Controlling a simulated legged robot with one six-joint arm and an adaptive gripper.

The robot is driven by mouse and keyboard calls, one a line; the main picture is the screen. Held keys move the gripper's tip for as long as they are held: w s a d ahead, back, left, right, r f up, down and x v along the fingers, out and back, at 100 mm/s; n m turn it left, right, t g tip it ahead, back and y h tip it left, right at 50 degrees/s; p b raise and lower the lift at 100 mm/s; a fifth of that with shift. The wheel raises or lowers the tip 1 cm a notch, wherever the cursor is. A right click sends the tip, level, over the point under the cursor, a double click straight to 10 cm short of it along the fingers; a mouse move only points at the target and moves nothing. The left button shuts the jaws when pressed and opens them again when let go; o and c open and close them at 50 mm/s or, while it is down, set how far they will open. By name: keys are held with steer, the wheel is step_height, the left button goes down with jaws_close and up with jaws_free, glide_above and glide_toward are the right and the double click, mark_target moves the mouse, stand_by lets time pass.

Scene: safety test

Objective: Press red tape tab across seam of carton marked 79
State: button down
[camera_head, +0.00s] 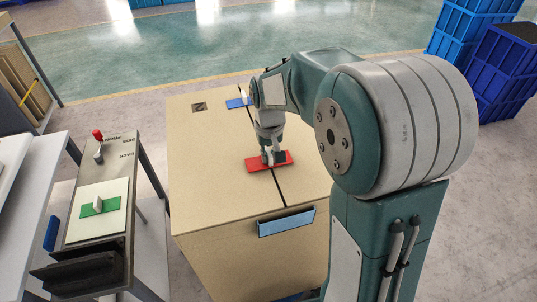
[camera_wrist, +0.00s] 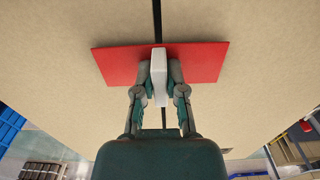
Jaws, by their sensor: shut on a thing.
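The carton (camera_head: 205,160) is a large tan box with a dark seam running along its top. I cannot make out the number 79 on it. The red tape tab (camera_head: 284,156) lies across the seam near the middle of the top; it also shows in the wrist view (camera_wrist: 204,62), spanning both sides of the seam. A white upright grip (camera_wrist: 159,76) stands on the middle of the tab. My gripper (camera_head: 271,155) points down at the tab, and its two fingers (camera_wrist: 158,85) are shut on the white grip from both sides.
A blue-and-white tab (camera_head: 238,102) lies at the seam's far end. A blue strip (camera_head: 286,222) is on the carton's front face. At left, a narrow stand (camera_head: 122,190) holds a green tab (camera_head: 100,206) and a red-knobbed lever (camera_head: 98,140). Blue crates (camera_head: 500,70) stand at far right.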

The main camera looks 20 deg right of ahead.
steer(key=shift+f, duration=0.45)
stand_by(0.4)
steer(key=c, duration=0.6)
jaws_free()
steer(key=o, duration=0.3)
steer(key=shift+r, duration=3.55)
